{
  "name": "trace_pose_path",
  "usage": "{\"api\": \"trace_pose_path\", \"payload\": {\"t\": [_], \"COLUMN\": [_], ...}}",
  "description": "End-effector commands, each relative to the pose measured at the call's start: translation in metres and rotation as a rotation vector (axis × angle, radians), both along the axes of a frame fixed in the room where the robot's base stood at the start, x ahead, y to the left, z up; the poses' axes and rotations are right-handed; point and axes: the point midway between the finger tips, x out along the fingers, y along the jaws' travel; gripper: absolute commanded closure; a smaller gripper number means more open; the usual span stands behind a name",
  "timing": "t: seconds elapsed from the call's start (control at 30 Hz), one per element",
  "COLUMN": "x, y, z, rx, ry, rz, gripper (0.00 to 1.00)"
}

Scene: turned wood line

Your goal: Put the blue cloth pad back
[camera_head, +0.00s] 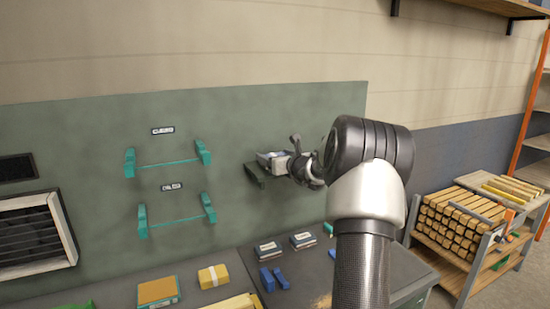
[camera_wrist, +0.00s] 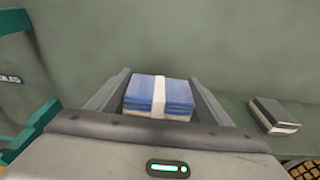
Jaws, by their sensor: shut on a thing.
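The blue cloth pad (camera_wrist: 177,93) is a folded stack with a white band around it and a pale underside. In the wrist view it sits between the two fingers of my gripper (camera_wrist: 158,84), which is shut on it. In the head view the pad (camera_head: 272,156) is small and partly hidden by my gripper (camera_head: 270,163), held up in front of the green wall panel, above the bench. Two pairs of teal brackets, an upper pair (camera_head: 167,163) and a lower pair (camera_head: 176,222), stand on the panel to the left with nothing seen in them. Their labels are unreadable.
A rack of wood pieces (camera_head: 460,222) stands at the right. A vent (camera_head: 35,238) is at the left.

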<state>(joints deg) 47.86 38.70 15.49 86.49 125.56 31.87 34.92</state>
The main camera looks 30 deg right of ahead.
Motion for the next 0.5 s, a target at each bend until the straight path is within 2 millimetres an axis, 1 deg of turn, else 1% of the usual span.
{"api": "trace_pose_path", "payload": {"t": [0.2,0.33,0.37,0.4,0.47,0.5], "x": [0.0,0.0001,0.0,0.0,0.0,0.0], "y": [0.0001,0.0001,0.0001,0.0,0.0001,0.0001], "z": [0.0002,-0.0037,-0.0033,-0.0021,-0.0022,-0.0022], "rx": [-0.001,-0.001,-0.001,-0.001,-0.001,-0.001], "ry": [-0.001,-0.001,-0.001,-0.001,0.0,0.0], "rz": [0.0,0.0,0.0,0.0,0.0,0.0], "gripper": [0.49,0.49,0.25,0.19,0.08,0.08]}}
